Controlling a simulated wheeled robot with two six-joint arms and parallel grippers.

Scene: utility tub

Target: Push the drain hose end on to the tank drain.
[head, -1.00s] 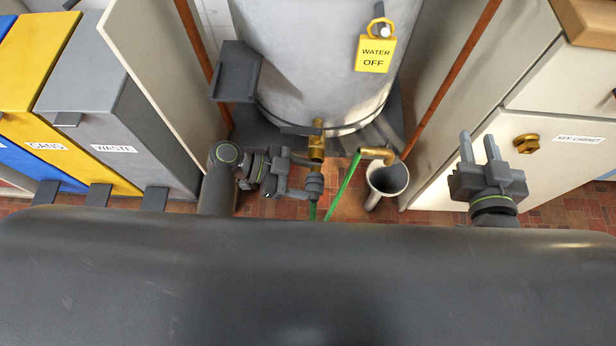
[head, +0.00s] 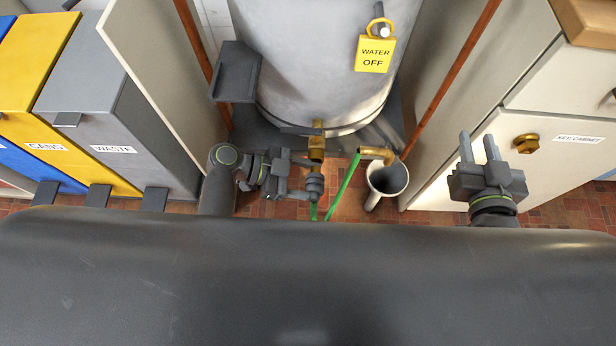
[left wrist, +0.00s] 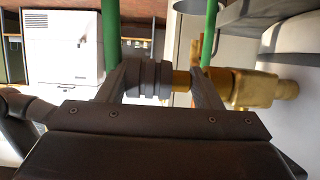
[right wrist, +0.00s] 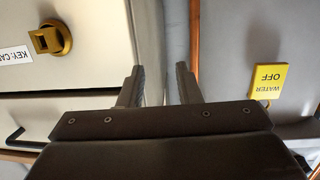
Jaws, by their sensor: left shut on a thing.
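The tank drain (head: 317,148) is a brass fitting at the foot of the grey tank, pointing down; it also shows in the left wrist view (left wrist: 255,89). The drain hose end (head: 314,187) is a grey ribbed collar just below it, also in the left wrist view (left wrist: 150,79). My left gripper (head: 303,184) is shut on the hose end. The collar is in line with the drain, with narrow brass between them in the left wrist view; how far it is pushed on cannot be told. My right gripper (head: 479,147) is open and empty at the right.
A green hose (head: 345,185) runs down near a brass elbow pipe (head: 375,154) above a grey funnel drain (head: 389,180). The tank (head: 310,50) carries a yellow WATER OFF tag (head: 375,54). A key cabinet (head: 560,165) stands right, bins (head: 120,120) left.

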